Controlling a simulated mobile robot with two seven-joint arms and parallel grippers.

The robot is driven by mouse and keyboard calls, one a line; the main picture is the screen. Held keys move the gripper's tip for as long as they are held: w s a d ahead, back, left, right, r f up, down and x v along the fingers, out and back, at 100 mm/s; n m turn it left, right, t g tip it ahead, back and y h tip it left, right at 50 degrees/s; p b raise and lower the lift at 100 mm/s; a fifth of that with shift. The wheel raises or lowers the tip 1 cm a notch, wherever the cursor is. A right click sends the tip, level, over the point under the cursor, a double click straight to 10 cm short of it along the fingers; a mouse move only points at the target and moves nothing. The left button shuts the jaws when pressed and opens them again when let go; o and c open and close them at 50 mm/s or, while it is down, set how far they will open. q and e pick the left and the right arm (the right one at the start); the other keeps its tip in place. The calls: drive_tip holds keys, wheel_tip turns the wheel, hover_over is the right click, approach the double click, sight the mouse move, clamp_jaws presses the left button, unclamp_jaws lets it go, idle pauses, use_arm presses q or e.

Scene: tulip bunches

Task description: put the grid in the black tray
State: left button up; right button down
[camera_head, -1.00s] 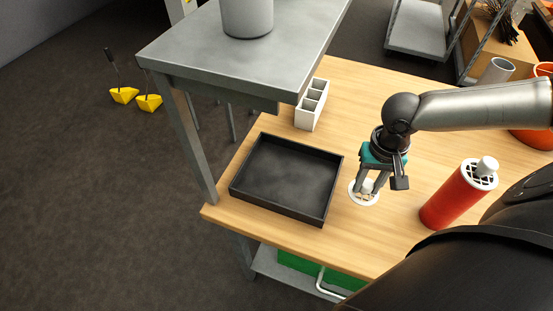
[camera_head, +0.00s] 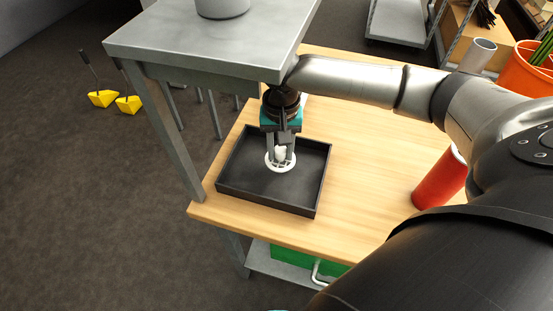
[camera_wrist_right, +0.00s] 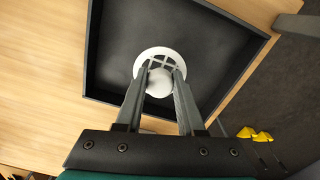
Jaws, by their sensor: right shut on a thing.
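The grid is a white round disc with openings and a pale knob on top. In the head view the grid (camera_head: 280,164) is over the inside of the black tray (camera_head: 248,184). My right gripper (camera_head: 281,152) points down and is shut on the knob. In the right wrist view the grid (camera_wrist_right: 158,62) sits between the fingertips of my right gripper (camera_wrist_right: 160,80), with the tray floor behind it. I cannot tell whether the grid touches the tray floor. My left gripper is not in view.
A grey raised shelf (camera_head: 215,40) stands close behind and left of my right arm. A red cylinder (camera_head: 438,182) stands to the right on the wooden table (camera_head: 365,165). The table between tray and cylinder is clear.

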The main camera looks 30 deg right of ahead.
sight(276, 160)
drive_tip(key=shift+w+a, duration=0.3)
drive_tip(key=shift+w, duration=0.1)
wheel_tip(276, 160, down, 4)
drive_tip(key=shift+r+b, duration=0.2)
drive_tip(key=shift+b, duration=0.6)
drive_tip(key=c, duration=0.5)
unclamp_jaws()
wheel_tip(276, 160, up, 8)
drive_tip(key=p, duration=0.2)
drive_tip(key=shift+f+p, duration=0.15)
drive_tip(key=shift+p, duration=0.2)
